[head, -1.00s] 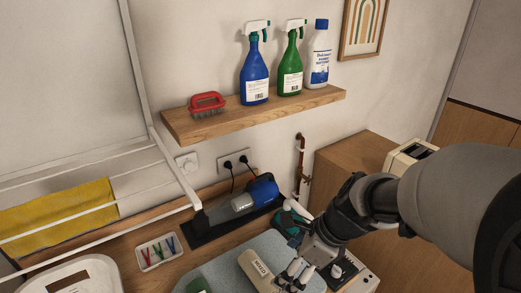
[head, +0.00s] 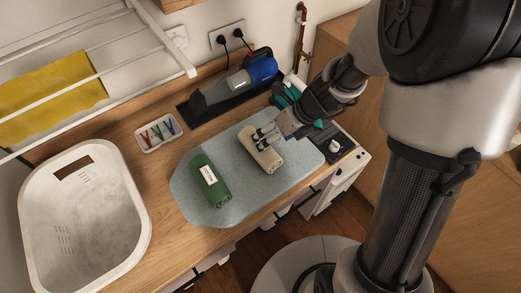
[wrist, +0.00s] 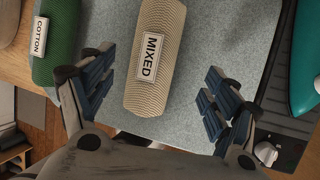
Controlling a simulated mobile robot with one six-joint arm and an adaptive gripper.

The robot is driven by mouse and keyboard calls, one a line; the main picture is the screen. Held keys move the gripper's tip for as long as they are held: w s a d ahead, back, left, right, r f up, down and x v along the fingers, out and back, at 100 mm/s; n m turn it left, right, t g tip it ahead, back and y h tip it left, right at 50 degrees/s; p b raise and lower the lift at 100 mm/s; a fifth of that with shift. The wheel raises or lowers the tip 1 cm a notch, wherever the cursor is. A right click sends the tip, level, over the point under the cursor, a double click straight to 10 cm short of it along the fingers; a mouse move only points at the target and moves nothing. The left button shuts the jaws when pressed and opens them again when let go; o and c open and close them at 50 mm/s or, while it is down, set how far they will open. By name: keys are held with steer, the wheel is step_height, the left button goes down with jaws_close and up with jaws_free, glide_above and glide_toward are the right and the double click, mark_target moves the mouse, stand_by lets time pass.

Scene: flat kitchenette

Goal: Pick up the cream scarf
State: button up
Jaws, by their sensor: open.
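The cream scarf (head: 269,160) is a rolled bundle on the grey-blue padded board (head: 215,215) in the head view. In the wrist view the cream scarf (wrist: 150,96) carries a white label reading "MIXED". My gripper (head: 265,134) is at the scarf, and its fingers partly hide the scarf in the head view. In the wrist view my gripper (wrist: 160,75) is open, with one finger on each side of the scarf and gaps between. I cannot tell the exact height of the fingertips above the board.
A green roll (head: 200,172) labelled "COTTON" lies left of the scarf. A peg tray (head: 152,145), a handheld vacuum (head: 240,82) and a white basket (head: 135,240) are around the board. A teal iron (head: 281,97) stands behind my gripper. A drying rack hangs at upper left.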

steer(key=shift+b+x, duration=1.5)
steer(key=shift+x, duration=1.3)
steer(key=shift+s+a+r, duration=0.1)
steer(key=shift+a+r, duration=0.05)
steer(key=shift+a, duration=0.05)
steer(key=c, duration=1.2)
steer(key=shift+r, duration=0.1)
